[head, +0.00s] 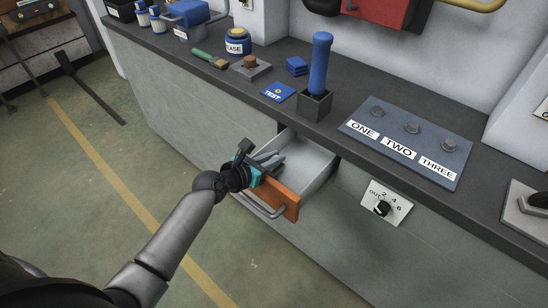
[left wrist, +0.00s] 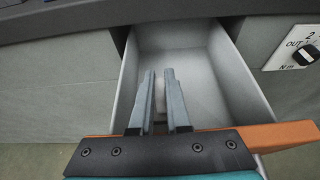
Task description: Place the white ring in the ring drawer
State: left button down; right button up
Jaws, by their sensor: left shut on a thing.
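The ring drawer (head: 312,162) is pulled open from the grey cabinet, with an orange front and a metal bar handle. My left gripper (head: 275,160) has its fingers over the open drawer, pointing inward across the orange front. In the left wrist view the grey fingers (left wrist: 160,76) are close together in front of the pale drawer interior (left wrist: 205,70). A whitish sliver, the white ring (left wrist: 160,98), shows between them; its round shape is hidden. I cannot tell whether it touches the drawer floor. My right gripper is not in view.
A dark worktop above the drawer carries a blue-handled tool in a holder (head: 319,65), a blue TEST card (head: 278,92), a brush (head: 209,59) and a panel marked ONE, TWO, THREE (head: 405,140). A rotary switch plate (head: 400,207) is right of the drawer.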

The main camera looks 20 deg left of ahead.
pick_arm(q)
jog(key=shift+s+f, duration=0.2)
jog(key=shift+f, duration=0.55)
jog(key=c, duration=1.1)
grip_release()
jog(key=shift+o, duration=0.9)
jog(key=shift+r, duration=0.4)
jog(key=shift+s+r+p, duration=0.2)
jog(key=shift+s+p, duration=0.05)
jog(key=shift+p, duration=0.05)
jog(key=p+v, duration=0.1)
jog(key=v, duration=0.2)
jog(key=p+v, duration=0.1)
jog(key=v, duration=0.3)
jog(key=p+v, duration=0.1)
jog(key=v, duration=0.3)
jog(key=shift+a+r, duration=0.15)
jog(key=shift+r, duration=0.2)
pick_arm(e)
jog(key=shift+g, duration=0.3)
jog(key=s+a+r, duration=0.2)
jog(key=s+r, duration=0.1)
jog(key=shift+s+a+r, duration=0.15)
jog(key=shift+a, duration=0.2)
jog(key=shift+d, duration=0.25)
